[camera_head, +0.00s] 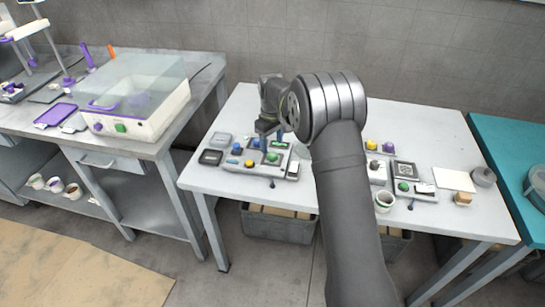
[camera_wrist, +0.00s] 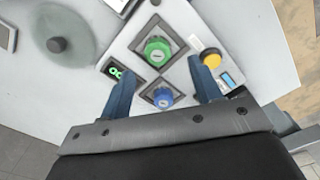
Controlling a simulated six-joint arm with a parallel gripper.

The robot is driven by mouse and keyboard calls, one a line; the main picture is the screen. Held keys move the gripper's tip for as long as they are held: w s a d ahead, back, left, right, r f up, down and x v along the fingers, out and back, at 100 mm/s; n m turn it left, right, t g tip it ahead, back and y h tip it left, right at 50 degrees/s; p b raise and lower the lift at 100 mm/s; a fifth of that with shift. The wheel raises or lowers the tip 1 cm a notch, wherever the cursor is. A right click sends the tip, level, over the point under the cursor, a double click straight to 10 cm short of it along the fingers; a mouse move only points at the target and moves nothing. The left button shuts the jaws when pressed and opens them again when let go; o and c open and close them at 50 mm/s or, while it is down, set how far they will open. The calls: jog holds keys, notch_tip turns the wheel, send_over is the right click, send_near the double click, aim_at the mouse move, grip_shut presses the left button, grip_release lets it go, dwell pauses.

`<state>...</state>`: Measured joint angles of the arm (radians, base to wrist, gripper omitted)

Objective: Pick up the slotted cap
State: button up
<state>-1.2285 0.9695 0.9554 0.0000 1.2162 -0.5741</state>
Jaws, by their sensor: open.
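In the wrist view, a green round cap (camera_wrist: 157,52) sits in a dark square frame on a light panel, just beyond my fingertips. A blue round cap (camera_wrist: 160,96) sits in a second dark square frame, between my fingers as seen from above. Both have small pale marks on top; I cannot tell which one is the slotted cap. My gripper (camera_wrist: 161,70) is open, with one blue finger on each side and nothing held. In the head view my gripper (camera_head: 268,137) is above the panel on the white table, partly hiding it.
A translucent disc with a grey knob (camera_wrist: 57,45) lies further left.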

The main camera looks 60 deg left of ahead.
aim_at(273, 154)
jog(key=f, duration=0.5)
jog(key=shift+w+a, duration=0.1)
jog(key=shift+w, duration=0.1)
jog(key=c, duration=1.1)
jog(key=shift+o, duration=0.2)
jog(key=shift+r, duration=0.15)
